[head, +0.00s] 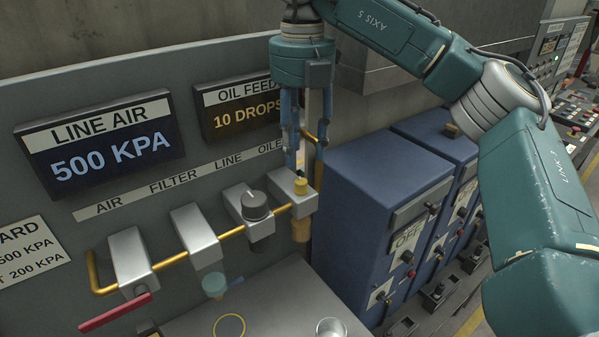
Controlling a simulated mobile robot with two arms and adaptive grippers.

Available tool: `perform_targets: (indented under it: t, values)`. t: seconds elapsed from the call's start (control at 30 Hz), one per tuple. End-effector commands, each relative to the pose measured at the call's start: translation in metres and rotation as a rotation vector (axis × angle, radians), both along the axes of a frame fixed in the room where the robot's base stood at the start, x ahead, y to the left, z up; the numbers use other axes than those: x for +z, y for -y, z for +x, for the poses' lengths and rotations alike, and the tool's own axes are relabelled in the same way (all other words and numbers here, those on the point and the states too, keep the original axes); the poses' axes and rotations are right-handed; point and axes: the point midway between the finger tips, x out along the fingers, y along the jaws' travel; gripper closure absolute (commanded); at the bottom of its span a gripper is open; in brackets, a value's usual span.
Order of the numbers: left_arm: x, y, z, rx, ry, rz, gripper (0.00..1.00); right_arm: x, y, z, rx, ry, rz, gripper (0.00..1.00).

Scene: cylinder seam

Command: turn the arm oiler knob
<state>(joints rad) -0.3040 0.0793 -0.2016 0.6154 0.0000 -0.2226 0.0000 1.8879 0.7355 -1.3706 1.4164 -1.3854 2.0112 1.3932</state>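The oiler (293,196) is the rightmost silver block on the yellow air line, with an amber bowl (301,229) below it. Its small yellow knob (301,186) stands on top. My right gripper (308,178) comes down from above, with its blue fingers apart. The fingertips are at about the knob's height in the picture, one to its left and one to its right. I see a gap on the right side; whether the left finger touches the knob I cannot tell. My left gripper is out of view.
The grey regulator knob (254,205) stands close on the left. Further left are the filter (196,235) and a valve with a red lever (115,312). Displays read "LINE AIR 500 KPA" (100,145) and "OIL FEED 10 DROPS" (238,108). A blue cabinet (365,200) stands close on the right.

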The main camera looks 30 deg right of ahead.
Motion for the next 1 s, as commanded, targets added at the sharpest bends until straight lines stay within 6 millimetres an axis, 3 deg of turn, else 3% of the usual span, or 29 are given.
perform_targets:
  t: [0.2, 0.4, 0.77, 1.0]
  values:
    - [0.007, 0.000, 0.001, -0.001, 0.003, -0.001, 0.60, -0.040, 0.000, -0.001, 0.000, -0.004, 0.000, 0.60]
    - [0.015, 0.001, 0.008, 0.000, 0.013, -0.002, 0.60, -0.062, 0.000, 0.000, 0.000, 0.000, 0.001, 0.60]
    - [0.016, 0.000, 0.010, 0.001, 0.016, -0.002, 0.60, -0.070, 0.000, 0.000, 0.000, 0.001, 0.002, 0.60]
    - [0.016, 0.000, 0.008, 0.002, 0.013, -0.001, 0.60, -0.070, 0.000, 0.000, 0.001, 0.001, 0.002, 1.00]
